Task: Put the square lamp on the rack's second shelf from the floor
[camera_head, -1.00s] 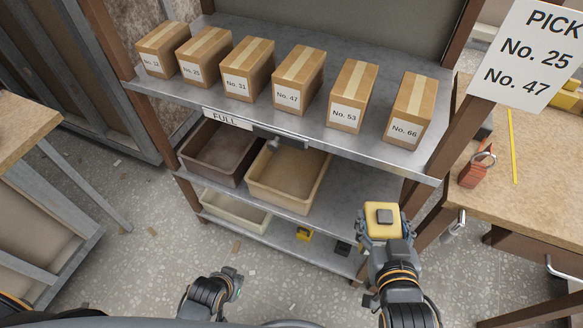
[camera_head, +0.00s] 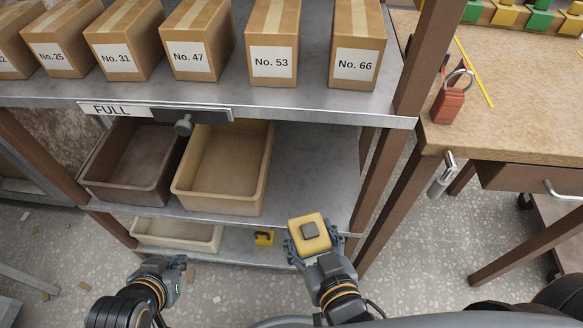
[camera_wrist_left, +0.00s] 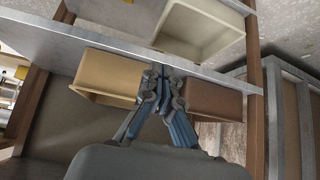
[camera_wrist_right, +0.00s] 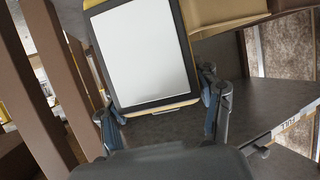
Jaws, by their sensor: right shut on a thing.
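The square lamp (camera_head: 310,234) is yellow with a dark square on its back. My right gripper (camera_head: 311,238) is shut on it, in front of the rack's right part. The right wrist view shows the lamp's white panel (camera_wrist_right: 146,50) between the fingers. The rack's second shelf (camera_head: 312,170) is grey metal. It holds a dark brown bin (camera_head: 130,200) and a tan bin (camera_head: 217,208); its right part is bare. My left gripper (camera_head: 180,268) is shut and empty, low in front of the rack's left part. Its fingertips are close together in the left wrist view (camera_wrist_left: 165,78).
Labelled cartons (camera_head: 273,60) stand on the shelf above, which has a FULL sign (camera_head: 118,110) on its edge. The lowest shelf holds a cream bin (camera_head: 178,246) and a small yellow item (camera_head: 263,238). A brown post (camera_head: 385,180) and a workbench (camera_head: 510,120) stand to the right.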

